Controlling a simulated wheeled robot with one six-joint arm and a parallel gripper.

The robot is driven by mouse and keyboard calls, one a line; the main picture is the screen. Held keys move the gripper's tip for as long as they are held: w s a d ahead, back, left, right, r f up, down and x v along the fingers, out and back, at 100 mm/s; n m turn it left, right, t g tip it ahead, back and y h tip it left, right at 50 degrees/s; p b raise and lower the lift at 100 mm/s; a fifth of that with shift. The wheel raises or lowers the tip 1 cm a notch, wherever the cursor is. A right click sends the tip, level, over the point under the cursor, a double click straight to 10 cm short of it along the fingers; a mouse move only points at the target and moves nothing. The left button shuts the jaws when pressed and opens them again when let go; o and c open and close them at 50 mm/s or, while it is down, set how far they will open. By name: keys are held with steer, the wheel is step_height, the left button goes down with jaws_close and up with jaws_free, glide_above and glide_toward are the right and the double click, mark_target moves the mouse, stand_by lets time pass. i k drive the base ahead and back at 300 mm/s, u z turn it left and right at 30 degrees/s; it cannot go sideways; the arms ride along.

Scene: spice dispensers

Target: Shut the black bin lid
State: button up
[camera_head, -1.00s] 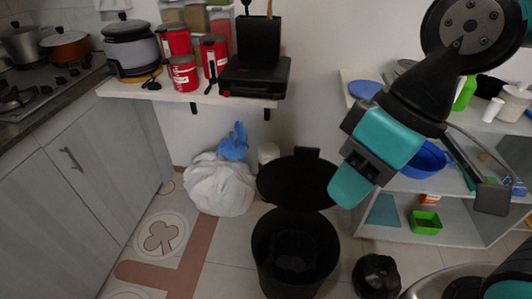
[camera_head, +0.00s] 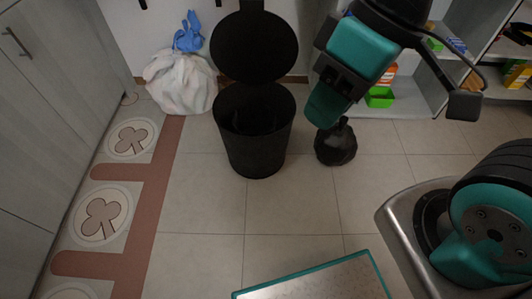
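The black bin (camera_head: 256,155) stands on the tiled floor near the wall, its round mouth open and dark inside. Its black lid (camera_head: 254,46) is raised, standing up behind the mouth with its round face toward me. My gripper (camera_head: 327,106), teal and black, hangs in from the upper right. In the picture its teal tip is right of the bin's rim, with a gap between them. It holds nothing that I can see, but the view does not show whether its fingers are apart.
A black bag (camera_head: 336,146) sits on the floor right of the bin. A whitish bag (camera_head: 181,82) with a blue bag (camera_head: 188,32) on top lies to the left. Shelves with a green box (camera_head: 379,97) stand at the right. The floor in front of the bin is clear.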

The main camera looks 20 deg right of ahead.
mark_target(252, 45)
steer(key=u, duration=0.05)
steer(key=k, duration=0.5)
steer(key=z, duration=0.5)
steer(key=i, duration=0.8)
steer(key=u, duration=0.45)
steer(key=i, duration=0.85)
steer(key=u, duration=0.6)
